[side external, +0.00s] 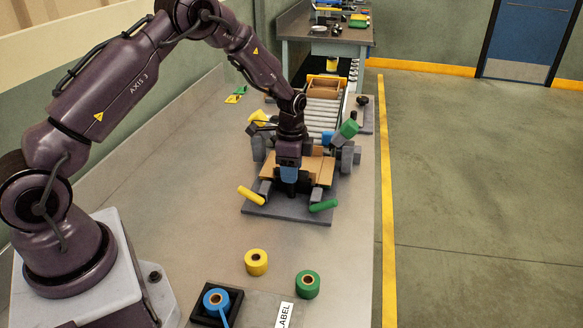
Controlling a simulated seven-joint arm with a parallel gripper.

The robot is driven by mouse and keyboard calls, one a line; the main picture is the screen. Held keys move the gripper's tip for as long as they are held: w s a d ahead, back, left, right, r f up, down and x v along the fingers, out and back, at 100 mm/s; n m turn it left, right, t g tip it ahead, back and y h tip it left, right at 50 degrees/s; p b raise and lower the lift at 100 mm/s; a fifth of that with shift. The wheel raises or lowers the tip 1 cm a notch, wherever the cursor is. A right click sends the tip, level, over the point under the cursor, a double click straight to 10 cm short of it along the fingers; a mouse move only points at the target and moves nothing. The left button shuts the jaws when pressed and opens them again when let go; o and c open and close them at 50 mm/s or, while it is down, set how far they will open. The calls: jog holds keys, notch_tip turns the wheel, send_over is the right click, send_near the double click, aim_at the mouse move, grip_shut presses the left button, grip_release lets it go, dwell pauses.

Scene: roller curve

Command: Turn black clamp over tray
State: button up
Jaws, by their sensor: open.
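A tan tray (318,165) sits in a grey fixture (284,212) on the bench. My gripper (289,190) points down over the near-left part of the tray and fixture. Its fingertips are small and dark here, and it is open. Dark swing clamps with coloured ends surround the tray: yellow (251,196) at near left, green (323,206) at near right, yellow (258,118) at far left, green (349,129) at far right. I cannot tell which one is the black clamp; my gripper hides part of the fixture. Whether the fingers touch anything is unclear.
A roller conveyor (322,115) runs behind the fixture and bears a brown box (323,87). The bench left of the fixture is clear.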

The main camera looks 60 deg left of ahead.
grip_shut()
jog(key=shift+n, duration=0.4)
jog(key=n, duration=1.3)
jog(key=shift+r, duration=0.1)
jog(key=n, duration=0.4)
dwell(0.4)
